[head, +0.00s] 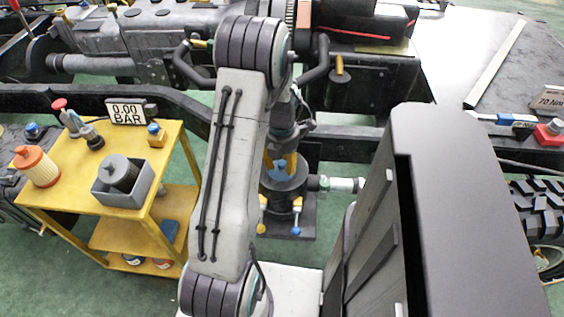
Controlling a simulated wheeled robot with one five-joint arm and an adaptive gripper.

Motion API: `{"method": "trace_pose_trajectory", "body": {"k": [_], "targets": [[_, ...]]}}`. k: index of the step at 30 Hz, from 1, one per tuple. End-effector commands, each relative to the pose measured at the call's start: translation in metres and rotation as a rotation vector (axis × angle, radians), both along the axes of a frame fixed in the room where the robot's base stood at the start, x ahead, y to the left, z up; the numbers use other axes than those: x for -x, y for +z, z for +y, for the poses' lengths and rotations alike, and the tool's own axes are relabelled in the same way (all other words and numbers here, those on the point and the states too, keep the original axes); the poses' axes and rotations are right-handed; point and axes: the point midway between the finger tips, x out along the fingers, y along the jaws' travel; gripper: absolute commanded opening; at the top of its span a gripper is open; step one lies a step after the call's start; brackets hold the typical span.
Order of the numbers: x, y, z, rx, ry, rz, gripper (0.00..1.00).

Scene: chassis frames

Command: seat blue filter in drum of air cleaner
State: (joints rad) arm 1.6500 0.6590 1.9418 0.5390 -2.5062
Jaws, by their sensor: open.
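The air cleaner's dark drum (285,185) stands low in the middle, just right of my arm. A blue piece (279,168), likely the blue filter's top, shows at the drum's mouth, with yellow parts beside it. Most of it is hidden, so I cannot tell how deep or straight it sits. My gripper (288,138) is open and hangs above the drum, partly hidden behind my arm. I see no clear grip on the blue piece.
Chassis rails and machinery lie behind.

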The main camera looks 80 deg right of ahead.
Motion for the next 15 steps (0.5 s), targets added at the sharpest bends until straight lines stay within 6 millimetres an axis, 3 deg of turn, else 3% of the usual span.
{"method": "trace_pose_trajectory", "body": {"k": [5,15], "targets": [[0.000,0.013,-0.001,0.005,0.000,0.000,0.40],[0.000,0.071,-0.001,0.005,0.000,0.000,0.40]]}}
